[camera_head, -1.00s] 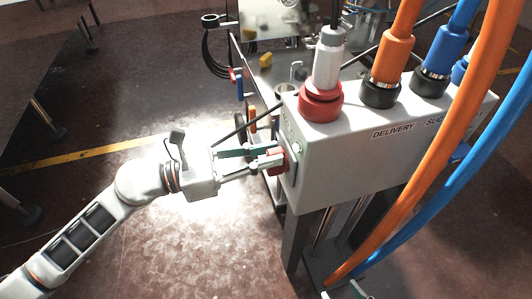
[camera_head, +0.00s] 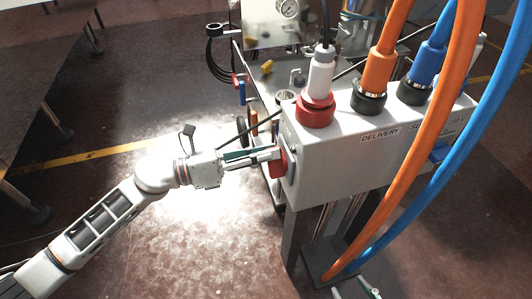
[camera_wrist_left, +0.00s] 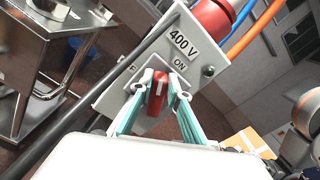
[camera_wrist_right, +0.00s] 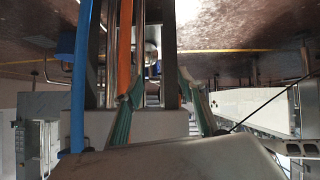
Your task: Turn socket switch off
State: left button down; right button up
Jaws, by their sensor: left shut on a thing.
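The red switch knob (camera_head: 283,163) sits on the left end face of a grey socket box (camera_head: 335,155). In the left wrist view the knob (camera_wrist_left: 158,93) has a white mark pointing roughly up the picture, between the partly hidden left label and the "ON" label (camera_wrist_left: 180,63). My left gripper (camera_head: 272,157) is shut on the knob, one teal-backed finger on each side.
A red plug (camera_head: 316,108), an orange hose (camera_head: 420,130) and a blue hose (camera_head: 455,150) rise from the box and hang at its right. A metal post (camera_head: 322,240) carries the box. A cart with gauges (camera_head: 287,10) stands behind. Floor left of the box is clear.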

pick_arm(q)
jog(key=shift+w+a+f+n+p, duration=0.15)
jog(key=shift+f+n+p, duration=0.5)
jog(key=shift+n, duration=1.35)
jog(key=shift+w+f+n+p, duration=0.1)
jog(key=shift+w+n+p, duration=0.2)
jog(key=shift+n+p, duration=1.25)
jog(key=shift+w+a+f+n+p, duration=0.15)
jog(key=shift+f+n+p, duration=0.25)
jog(key=shift+n, duration=2.05)
pick_arm(e)
jog(key=shift+s+d+r+h, duration=0.15)
jog(key=shift+s+d+h, duration=0.15)
jog(key=shift+s+d, duration=0.35)
pick_arm(q)
jog(key=shift+f, duration=0.1)
jog(key=c, duration=1.9)
grip_release()
pick_arm(e)
jog(key=shift+w+r, duration=0.1)
jog(key=shift+w, duration=0.15)
jog(key=shift+s+a, duration=0.1)
pick_arm(q)
jog(key=v, duration=1.2)
